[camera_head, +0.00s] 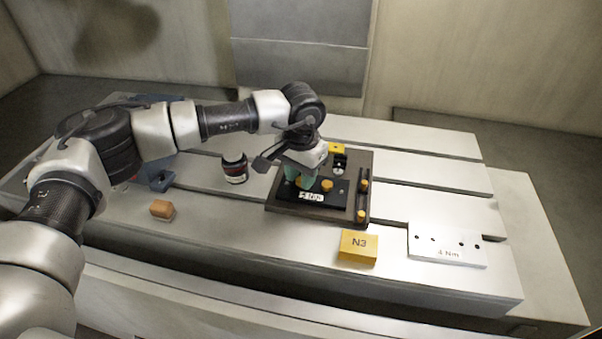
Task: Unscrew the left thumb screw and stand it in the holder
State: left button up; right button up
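A dark mould base (286,206) lies on the slotted table, with a black plate (340,197) on it carrying a small white label. One orange thumb screw (327,186) stands on the plate just right of my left gripper. My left gripper (300,184) points down over the left part of the plate with its green fingers. A bit of orange shows at the fingers, where the left thumb screw is mostly hidden. I cannot tell whether the fingers are closed on it. A white block with several holes (446,241), marked 4 Nm, looks like the holder. My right gripper is out of view.
A yellow block marked N3 (358,246) lies in front of the base. Orange knobs (361,216) sit along its right edge. A dark jar (235,168), an orange-brown block (162,209) and a blue item (160,178) stand left. The table's right rear is clear.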

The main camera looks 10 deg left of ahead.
pick_arm(q)
grip_shut()
jog(key=shift+f+n+b, duration=0.2)
jog(key=shift+n+b, duration=0.4)
jog(key=shift+n, duration=0.6)
jog(key=n+b, duration=0.1)
jog(key=n, duration=0.4)
jog(key=shift+n, duration=0.3)
jog(key=shift+r+n, duration=0.15)
jog(key=shift+n, duration=0.35)
jog(key=shift+n+b, duration=0.6)
jog(key=shift+n, duration=0.3)
jog(key=n, duration=0.3)
jog(key=shift+b, duration=0.35)
jog(key=n, duration=0.4)
jog(key=shift+b, duration=0.3)
jog(key=shift+n, duration=0.3)
